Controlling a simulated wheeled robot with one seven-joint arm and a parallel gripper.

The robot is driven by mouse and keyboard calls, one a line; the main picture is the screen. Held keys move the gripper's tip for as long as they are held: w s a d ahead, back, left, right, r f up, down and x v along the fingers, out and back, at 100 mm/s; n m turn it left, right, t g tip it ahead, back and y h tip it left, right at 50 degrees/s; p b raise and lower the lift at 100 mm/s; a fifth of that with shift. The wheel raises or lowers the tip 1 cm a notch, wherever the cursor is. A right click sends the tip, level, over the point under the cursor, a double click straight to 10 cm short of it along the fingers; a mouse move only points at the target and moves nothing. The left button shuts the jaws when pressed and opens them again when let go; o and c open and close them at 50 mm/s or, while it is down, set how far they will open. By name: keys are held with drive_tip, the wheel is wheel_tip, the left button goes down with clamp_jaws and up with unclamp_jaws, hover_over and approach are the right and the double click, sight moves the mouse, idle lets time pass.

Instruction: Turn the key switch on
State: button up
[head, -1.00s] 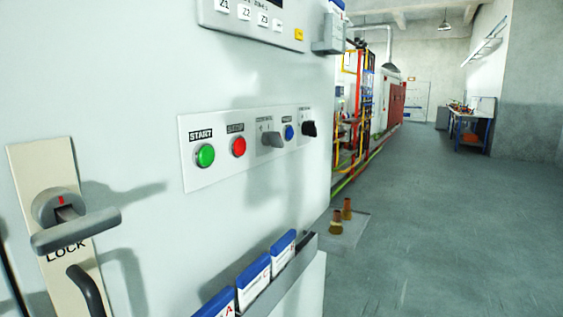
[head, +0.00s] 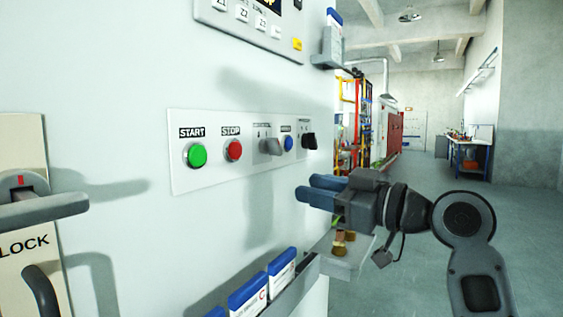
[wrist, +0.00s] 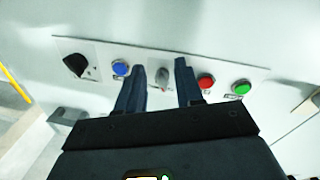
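A white control panel (head: 208,180) on the cabinet wall carries a row of controls. A grey switch (head: 271,146) with a small raised handle sits mid-row; its label is too blurred to read. A black knob (head: 309,141) is at the right end, its label also unreadable, so I cannot tell for sure which one is the key switch. My gripper (head: 306,188) is open and empty, below and to the right of the grey switch in the head view. In the wrist view the grey switch (wrist: 162,76) shows between the two separated fingers (wrist: 160,65), apparently not touched.
A green START button (head: 195,155), a red STOP button (head: 233,150) and a blue button (head: 288,143) flank the switch. A grey holder with blue-topped cards (head: 281,272) juts out below. A LOCK handle (head: 42,210) is at left. The floor at right is open.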

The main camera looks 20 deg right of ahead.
sight(279, 145)
wheel_tip(279, 145, up, 7)
drive_tip(key=n+g+y, duration=0.2)
drive_tip(key=n, duration=0.2)
drive_tip(key=x, duration=0.7)
drive_tip(key=shift+w, duration=0.1)
clamp_jaws()
